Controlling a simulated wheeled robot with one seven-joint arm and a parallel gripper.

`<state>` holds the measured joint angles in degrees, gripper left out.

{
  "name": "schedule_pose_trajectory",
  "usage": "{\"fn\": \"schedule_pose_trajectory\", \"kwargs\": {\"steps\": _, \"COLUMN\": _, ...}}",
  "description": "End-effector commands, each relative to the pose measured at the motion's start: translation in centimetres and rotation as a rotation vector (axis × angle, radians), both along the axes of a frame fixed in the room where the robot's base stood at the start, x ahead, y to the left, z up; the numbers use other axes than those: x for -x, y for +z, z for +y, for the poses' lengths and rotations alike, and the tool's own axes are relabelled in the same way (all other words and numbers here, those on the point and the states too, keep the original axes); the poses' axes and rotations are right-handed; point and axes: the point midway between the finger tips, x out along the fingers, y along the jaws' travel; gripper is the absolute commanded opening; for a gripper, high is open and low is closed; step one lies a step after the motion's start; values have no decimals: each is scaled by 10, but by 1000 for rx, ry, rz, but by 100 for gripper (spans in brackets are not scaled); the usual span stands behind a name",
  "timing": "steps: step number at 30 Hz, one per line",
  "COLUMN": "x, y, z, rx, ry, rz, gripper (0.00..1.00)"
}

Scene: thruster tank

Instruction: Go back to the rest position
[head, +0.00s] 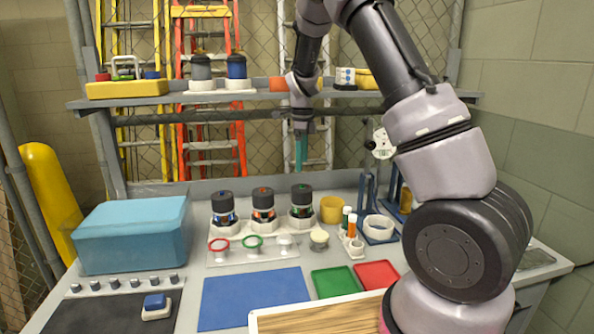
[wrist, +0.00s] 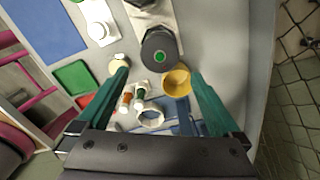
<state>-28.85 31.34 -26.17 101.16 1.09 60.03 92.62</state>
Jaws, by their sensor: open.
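My gripper (head: 301,152) hangs fingers-down above the back of the workbench, over the black-capped thruster with the green dot (head: 301,196). Its teal fingers are apart and nothing is between them in the wrist view (wrist: 160,100). The same thruster (wrist: 159,57) shows beyond the fingertips there, along with a yellow cup (wrist: 176,82). My gripper is clear of the bench and touches nothing that I can see. My arm reaches in from the right of the head view.
A teal box (head: 133,236) stands at left. A blue mat (head: 254,298), green tray (head: 334,282) and red tray (head: 377,274) lie in front. Two capped vials (head: 350,222) stand beside a white ring on a blue stand (head: 379,229). A shelf (head: 150,101) crosses behind my gripper.

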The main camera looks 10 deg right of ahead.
Motion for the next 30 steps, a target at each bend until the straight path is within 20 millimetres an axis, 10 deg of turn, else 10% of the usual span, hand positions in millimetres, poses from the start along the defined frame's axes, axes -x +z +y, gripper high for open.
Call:
{"fn": "schedule_pose_trajectory", "kwargs": {"steps": 11, "x": 48, "y": 86, "z": -21, "rx": -110, "ry": 289, "rz": -121, "gripper": 100}}
{"fn": "schedule_pose_trajectory", "kwargs": {"steps": 30, "x": 214, "y": 213, "z": -52, "rx": 17, "ry": 1095, "rz": -511, "gripper": 100}}
